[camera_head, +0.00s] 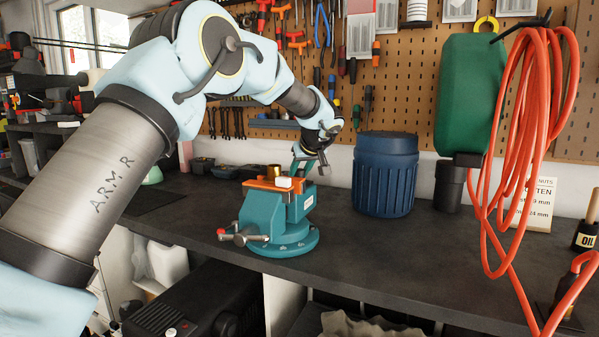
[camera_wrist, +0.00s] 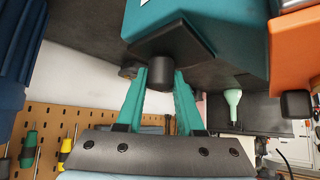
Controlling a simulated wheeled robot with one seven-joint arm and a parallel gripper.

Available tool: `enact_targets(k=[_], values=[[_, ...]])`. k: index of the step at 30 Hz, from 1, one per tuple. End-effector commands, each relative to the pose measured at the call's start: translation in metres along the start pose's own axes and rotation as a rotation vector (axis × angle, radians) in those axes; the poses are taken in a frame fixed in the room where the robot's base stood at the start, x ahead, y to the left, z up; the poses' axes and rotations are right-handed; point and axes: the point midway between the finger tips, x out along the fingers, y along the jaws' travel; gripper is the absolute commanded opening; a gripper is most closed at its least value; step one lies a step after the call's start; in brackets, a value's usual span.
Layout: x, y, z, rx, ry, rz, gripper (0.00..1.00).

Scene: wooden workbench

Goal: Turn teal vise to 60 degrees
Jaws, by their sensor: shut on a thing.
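The teal vise (camera_head: 262,213) stands on the dark benchtop on a round teal base, with orange jaw parts on top and a handle at its front left. A small white block and a brass-coloured piece sit at its top. My gripper (camera_head: 299,170) reaches down to the back of the vise from above. In the wrist view, the teal fingers of my gripper (camera_wrist: 161,76) are shut on a short black knob (camera_wrist: 161,66) projecting from the teal vise body (camera_wrist: 225,35). In the head view this contact is mostly hidden. I cannot read the vise's angle.
A blue lidded barrel (camera_head: 385,175) stands close to the right of the vise. Further right hang a green container (camera_head: 470,95) and an orange hose coil (camera_head: 530,90). A pegboard with tools (camera_head: 410,80) is behind. The benchtop (camera_head: 375,255) in front right is clear.

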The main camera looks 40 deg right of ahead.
Motion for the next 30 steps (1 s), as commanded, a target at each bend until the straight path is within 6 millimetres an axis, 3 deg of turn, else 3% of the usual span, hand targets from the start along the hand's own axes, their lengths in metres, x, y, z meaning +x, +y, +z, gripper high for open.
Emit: enact_targets(k=[17,30], values=[[0.0,0.0,0.0,-0.006,0.0,-0.005,0.0],[0.008,-0.011,-0.007,-0.102,0.002,-0.101,0.0]])
